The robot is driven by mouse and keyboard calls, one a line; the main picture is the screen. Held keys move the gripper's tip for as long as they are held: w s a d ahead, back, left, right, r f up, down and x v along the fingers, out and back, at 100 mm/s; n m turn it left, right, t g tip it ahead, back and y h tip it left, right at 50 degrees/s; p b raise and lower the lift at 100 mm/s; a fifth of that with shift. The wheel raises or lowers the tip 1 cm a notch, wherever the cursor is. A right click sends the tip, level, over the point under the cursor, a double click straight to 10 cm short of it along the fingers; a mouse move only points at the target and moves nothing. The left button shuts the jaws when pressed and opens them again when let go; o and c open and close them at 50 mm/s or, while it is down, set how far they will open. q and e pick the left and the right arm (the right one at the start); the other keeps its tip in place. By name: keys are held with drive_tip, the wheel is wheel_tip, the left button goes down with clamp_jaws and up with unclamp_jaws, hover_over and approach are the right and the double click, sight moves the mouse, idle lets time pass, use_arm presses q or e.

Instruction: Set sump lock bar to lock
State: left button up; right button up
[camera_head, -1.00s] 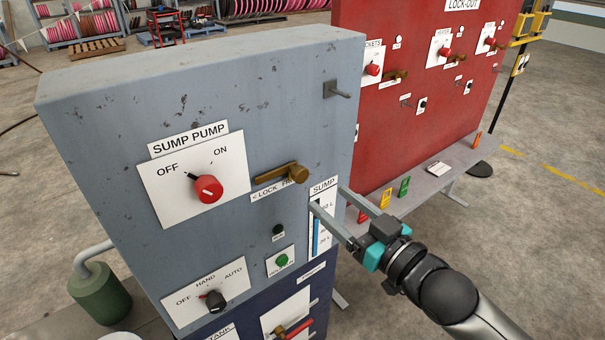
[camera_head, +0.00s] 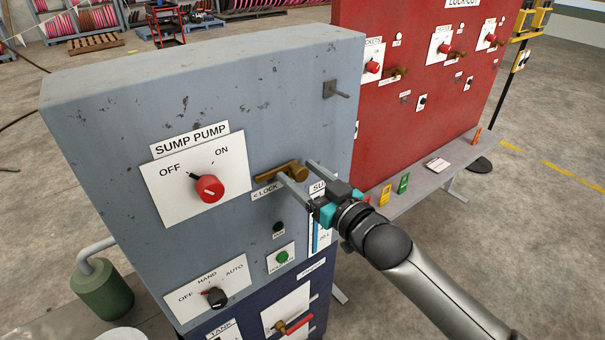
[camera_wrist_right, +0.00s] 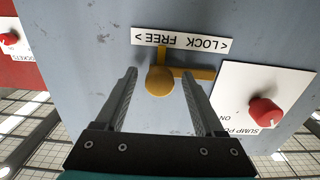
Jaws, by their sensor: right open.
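The sump lock bar (camera_head: 268,179) is a brass piece on the grey panel, with a round brass knob (camera_head: 299,174) at its right end. The label under it (camera_head: 265,192) reads LOCK at its left; the rest is hidden by my gripper. My right gripper (camera_head: 294,169) is open, its fingers reaching to either side of the knob. In the right wrist view the knob (camera_wrist_right: 160,81) shows between the open fingers (camera_wrist_right: 160,73), with a visible gap on each side. The bar (camera_wrist_right: 200,74) extends right there, toward the sump pump switch. My left gripper is not in view.
The red SUMP PUMP switch (camera_head: 209,188) is left of the bar. A metal peg (camera_head: 338,91) sticks out above right. A green button (camera_head: 282,257) and a level gauge (camera_head: 315,237) are below. A red lock-out board (camera_head: 420,130) stands behind, at right.

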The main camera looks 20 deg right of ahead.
clamp_jaws()
idle(0.6)
idle(0.8)
